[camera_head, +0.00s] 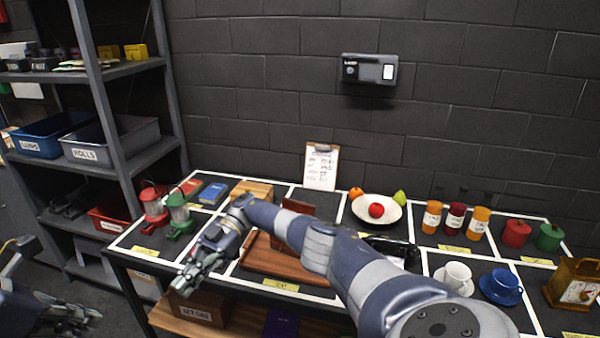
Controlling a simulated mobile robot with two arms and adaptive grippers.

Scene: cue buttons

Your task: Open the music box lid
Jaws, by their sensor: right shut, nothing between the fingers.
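A dark reddish-brown wooden piece (283,262) lies on the table in the middle of the head view, with an upright brown panel (298,208) behind it. My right arm crosses in front of both, so I cannot tell whether they are one music box or how its lid stands. A lighter wooden box (252,188) sits farther back. My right gripper (184,288) is shut and empty, over the table's front left edge, left of the brown piece and apart from it. My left gripper (82,318) is low at the left, off the table; its jaw opening is unclear.
A red lantern (153,206) and a green lantern (179,214) stand at the table's left end. A shelf (108,100) rises at left.

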